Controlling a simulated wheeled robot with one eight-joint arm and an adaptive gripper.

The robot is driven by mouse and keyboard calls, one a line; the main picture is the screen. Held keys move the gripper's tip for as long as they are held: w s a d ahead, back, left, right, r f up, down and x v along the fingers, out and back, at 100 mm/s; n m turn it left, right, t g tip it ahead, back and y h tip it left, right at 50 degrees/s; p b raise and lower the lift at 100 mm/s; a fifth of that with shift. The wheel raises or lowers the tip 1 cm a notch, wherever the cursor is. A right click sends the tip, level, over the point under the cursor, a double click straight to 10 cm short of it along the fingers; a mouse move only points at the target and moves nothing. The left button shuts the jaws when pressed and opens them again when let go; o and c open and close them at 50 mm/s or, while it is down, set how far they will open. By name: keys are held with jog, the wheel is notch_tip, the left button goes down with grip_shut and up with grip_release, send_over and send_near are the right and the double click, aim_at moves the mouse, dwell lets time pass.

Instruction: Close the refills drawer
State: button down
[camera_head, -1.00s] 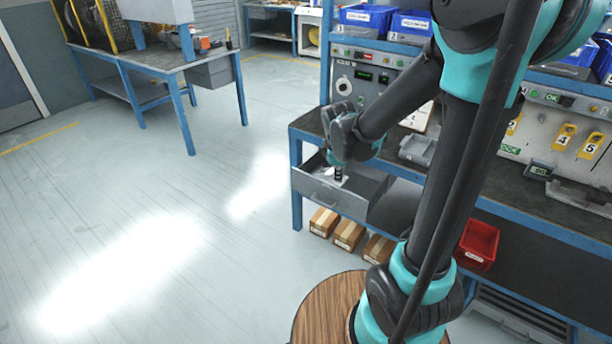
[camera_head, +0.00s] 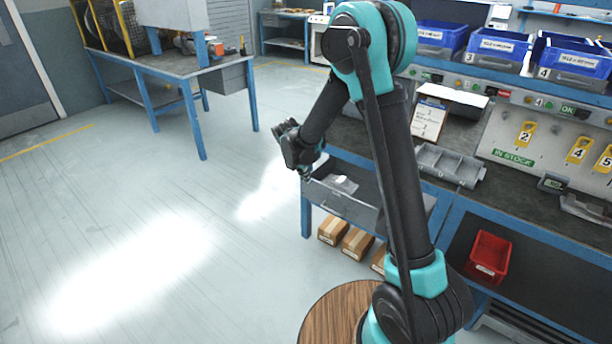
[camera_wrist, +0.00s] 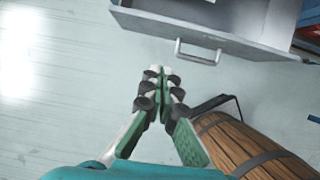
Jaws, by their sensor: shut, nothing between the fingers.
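The refills drawer (camera_head: 340,204) is a grey metal drawer that stands pulled out from under the bench, with a small white item inside. In the wrist view, its front panel (camera_wrist: 160,25) runs along the top, with a bar handle (camera_wrist: 198,54). My gripper (camera_head: 305,177) is outside the drawer, near its left front corner in the head view. In the wrist view, my gripper (camera_wrist: 160,72) has its fingertips together and empty. They point toward the drawer front, a little left of the handle, with floor visible beneath.
Several cardboard boxes (camera_head: 357,243) sit below the drawer. A grey divided tray (camera_head: 448,165) lies on the bench top (camera_head: 390,150), and a red bin (camera_head: 488,257) stands on the lower shelf. The floor (camera_head: 200,220) left of the drawer is clear.

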aim_at(316, 181)
jog(key=shift+w+d+f, duration=0.6)
jog(key=shift+w+f, duration=0.25)
jog(key=shift+f, duration=0.1)
jog(key=shift+w+d+f, duration=0.65)
jog(key=shift+w+f, duration=0.2)
jog(key=shift+f, duration=0.15)
jog(key=shift+w+d+f, duration=0.6)
jog(key=shift+w+f, duration=0.25)
jog(key=shift+f, duration=0.1)
jog(key=shift+d, duration=0.1)
jog(key=w+d, duration=0.3)
jog(key=w, duration=0.1)
jog(key=w+d, duration=0.3)
jog(key=w, duration=0.1)
jog(key=w+d, duration=0.3)
jog(key=w, duration=0.2)
jog(key=shift+w+d, duration=0.1)
jog(key=shift+d, duration=0.1)
jog(key=shift+a, duration=0.1)
